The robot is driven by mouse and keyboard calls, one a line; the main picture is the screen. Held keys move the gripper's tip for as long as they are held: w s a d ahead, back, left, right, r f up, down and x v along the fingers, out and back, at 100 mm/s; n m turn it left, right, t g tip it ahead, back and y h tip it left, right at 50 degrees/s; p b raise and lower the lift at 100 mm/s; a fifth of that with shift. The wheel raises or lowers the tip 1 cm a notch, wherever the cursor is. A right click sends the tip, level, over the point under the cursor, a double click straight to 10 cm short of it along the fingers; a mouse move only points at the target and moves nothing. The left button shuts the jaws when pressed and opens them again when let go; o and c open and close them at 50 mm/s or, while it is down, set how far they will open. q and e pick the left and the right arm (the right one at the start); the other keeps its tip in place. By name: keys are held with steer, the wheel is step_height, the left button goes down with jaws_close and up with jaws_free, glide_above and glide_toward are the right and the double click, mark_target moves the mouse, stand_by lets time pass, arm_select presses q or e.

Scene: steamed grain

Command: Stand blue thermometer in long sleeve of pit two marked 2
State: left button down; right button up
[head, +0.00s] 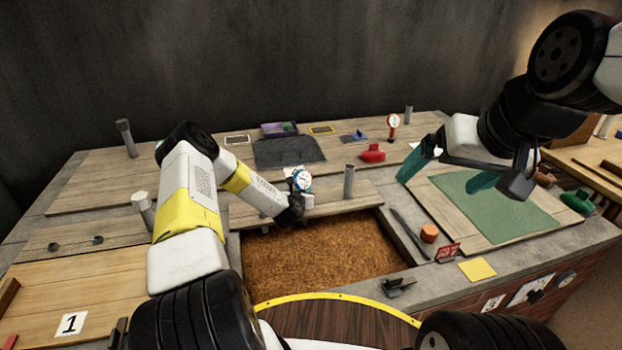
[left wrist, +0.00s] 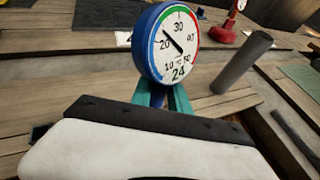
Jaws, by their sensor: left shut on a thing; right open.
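The blue thermometer (head: 302,180) has a round white dial with a blue rim; its dial faces the left wrist view (left wrist: 178,44). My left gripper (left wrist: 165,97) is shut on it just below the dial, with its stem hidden. In the head view they are above the back edge of the open pit (head: 320,262), filled with brown grain. A grey upright sleeve (head: 349,182) stands at that edge, right of the thermometer and apart from it; it also shows in the left wrist view (left wrist: 242,62). I cannot read a 2 beside it. My right gripper (head: 446,175) is open and empty above the green mat.
A red-rimmed thermometer (head: 393,121) stands at the back right near a red object (head: 372,153). Other grey sleeves stand at the left (head: 143,210) and back (head: 409,115).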

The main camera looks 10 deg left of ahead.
arm_select(q)
steer(key=shift+f, duration=0.55)
steer(key=c, duration=1.2)
jaws_free()
steer(key=shift+o, duration=0.2)
steer(key=shift+s, duration=0.1)
steer(key=v, duration=0.7)
steer(key=shift+s, duration=0.3)
steer(key=shift+r, duration=0.1)
